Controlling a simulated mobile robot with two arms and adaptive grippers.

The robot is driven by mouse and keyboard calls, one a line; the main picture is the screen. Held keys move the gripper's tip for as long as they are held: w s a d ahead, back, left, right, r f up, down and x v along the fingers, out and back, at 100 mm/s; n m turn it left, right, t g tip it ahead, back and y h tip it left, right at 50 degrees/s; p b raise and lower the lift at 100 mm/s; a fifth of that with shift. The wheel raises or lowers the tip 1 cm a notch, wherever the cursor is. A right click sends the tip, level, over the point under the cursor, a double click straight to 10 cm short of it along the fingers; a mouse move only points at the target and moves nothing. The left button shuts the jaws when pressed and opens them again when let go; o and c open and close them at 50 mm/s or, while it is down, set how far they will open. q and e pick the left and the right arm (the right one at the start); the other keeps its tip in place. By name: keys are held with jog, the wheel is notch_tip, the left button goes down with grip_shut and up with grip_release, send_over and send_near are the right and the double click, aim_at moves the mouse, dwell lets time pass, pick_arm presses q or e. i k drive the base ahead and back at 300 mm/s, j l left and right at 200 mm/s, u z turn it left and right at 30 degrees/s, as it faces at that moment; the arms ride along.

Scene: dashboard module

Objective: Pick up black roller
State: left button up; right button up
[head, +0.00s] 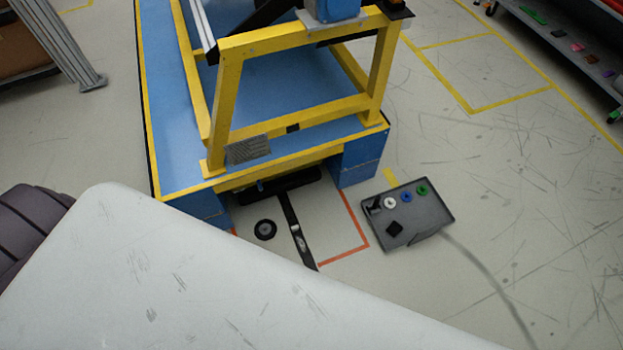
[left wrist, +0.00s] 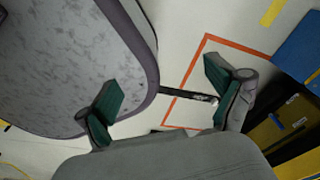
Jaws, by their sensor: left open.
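A dark grey tray (head: 432,222) lies on the floor at the right of the blue and yellow platform in the head view. On it are a white round piece (head: 390,203), a blue one (head: 407,197), a green one (head: 422,190), and a dark piece (head: 376,206) at the left corner. A flat black piece (head: 394,228) lies nearer its front. Which dark piece is the black roller is unclear. My left gripper (left wrist: 161,78) is open and empty in the left wrist view, green pads apart. No tray shows there. My right gripper is out of view.
A black disc (head: 265,230) and a dark bar (head: 292,225) are on the floor before the blue platform (head: 165,140) with its yellow frame (head: 228,110). A shelf (head: 570,50) stands far right.

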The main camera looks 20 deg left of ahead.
aim_at(375, 208)
jog(key=i+l+u, duration=0.1)
jog(key=u, duration=0.55)
jog(key=i+l+u, duration=0.25)
jog(key=l, duration=0.3)
jog(key=l+u, duration=0.2)
jog(key=l, duration=0.4)
jog(key=i+l+u, duration=0.1)
jog(key=l+u, duration=0.15)
jog(key=l, duration=0.35)
